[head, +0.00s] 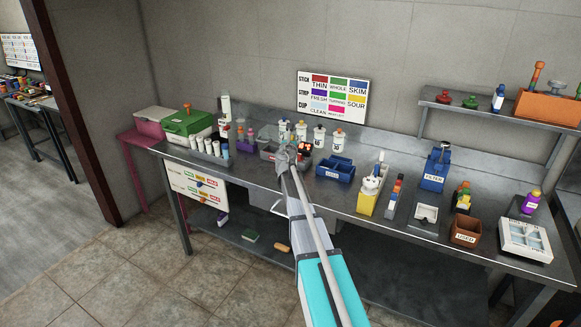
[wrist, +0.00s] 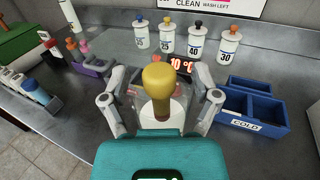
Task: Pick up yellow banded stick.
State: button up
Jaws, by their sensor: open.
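My gripper (wrist: 160,98) is open, with one finger on each side of the stick and a gap visible on both sides. In the head view my gripper (head: 284,158) is over the back-middle of the steel bench and hides the stick.
A grey container (head: 267,154) with a lit 10 °C display (wrist: 181,65) is around the stick. Several white jars (wrist: 198,45) with coloured knobs stand behind. A blue COLD box (wrist: 235,125) is to the right, a purple rack (wrist: 92,66) to the left. Bare steel lies between.

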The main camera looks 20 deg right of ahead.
grip_shut()
dwell(0.5)
jog(key=shift+r, duration=0.15)
notch_tip(320, 180, up, 18)
jog(key=p, duration=1.8)
jog(key=shift+f, duration=0.2)
